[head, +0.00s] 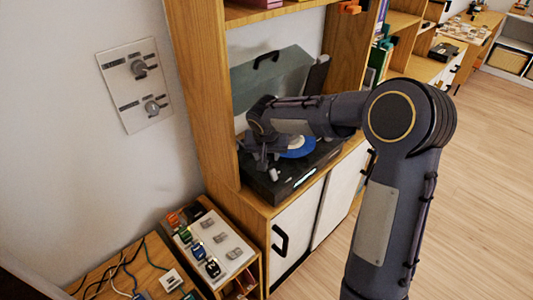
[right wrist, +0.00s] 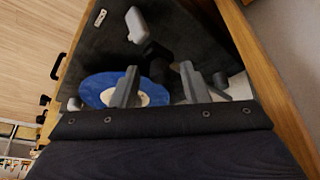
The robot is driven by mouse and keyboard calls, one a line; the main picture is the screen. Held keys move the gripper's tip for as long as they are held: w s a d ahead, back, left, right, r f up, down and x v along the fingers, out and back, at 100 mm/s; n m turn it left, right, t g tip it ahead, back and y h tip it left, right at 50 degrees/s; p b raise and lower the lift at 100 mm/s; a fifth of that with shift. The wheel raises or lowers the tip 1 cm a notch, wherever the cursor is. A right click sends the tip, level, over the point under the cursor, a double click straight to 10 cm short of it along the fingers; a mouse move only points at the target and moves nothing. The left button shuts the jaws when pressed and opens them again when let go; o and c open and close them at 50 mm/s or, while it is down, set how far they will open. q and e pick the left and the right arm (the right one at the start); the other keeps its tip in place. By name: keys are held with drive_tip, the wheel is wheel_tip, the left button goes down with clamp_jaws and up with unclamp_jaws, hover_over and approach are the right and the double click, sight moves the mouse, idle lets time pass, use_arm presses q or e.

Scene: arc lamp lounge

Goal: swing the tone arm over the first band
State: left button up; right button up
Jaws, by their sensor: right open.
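The turntable (head: 300,178) is a dark deck on the wooden cabinet's top, with a blue record (head: 300,151) on it. The record also shows in the right wrist view (right wrist: 92,90), partly behind a finger. A light grey handle-like piece (right wrist: 137,25), seemingly part of the tone arm, stands above the deck in the right wrist view; it also shows in the head view (head: 274,174). My right gripper (right wrist: 158,86) is open over the deck, its fingers apart, one overlapping the record in view. Whether the fingers touch the tone arm I cannot tell. My left gripper is not in view.
A tinted lid (head: 268,75) with a black handle stands raised behind the deck. The wooden cabinet upright (head: 205,90) bounds the left side. A wall panel with knobs (head: 137,85) hangs further left. A low unit with small items (head: 210,240) stands at front left.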

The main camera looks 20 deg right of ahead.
drive_tip(key=shift+c, duration=0.2)
clamp_jaws()
drive_tip(key=shift+w+d+r+n, duration=0.1)
drive_tip(key=shift+w+d+n, duration=0.1)
drive_tip(key=shift+d+n, duration=0.35)
drive_tip(key=d+p, duration=0.1)
drive_tip(key=w+d+n+y, duration=0.1)
drive_tip(key=d+n+p, duration=0.1)
drive_tip(key=shift+w+d+r+p, duration=0.1)
drive_tip(key=shift+w+d+p, duration=0.1)
drive_tip(key=shift+w+p, duration=0.15)
drive_tip(key=shift+w+d+n+t+y+p, duration=0.3)
drive_tip(key=shift+w+d+n+y+p, duration=0.45)
drive_tip(key=shift+w+d+n, duration=0.5)
drive_tip(key=shift+s+a, duration=0.1)
drive_tip(key=shift+s, duration=0.1)
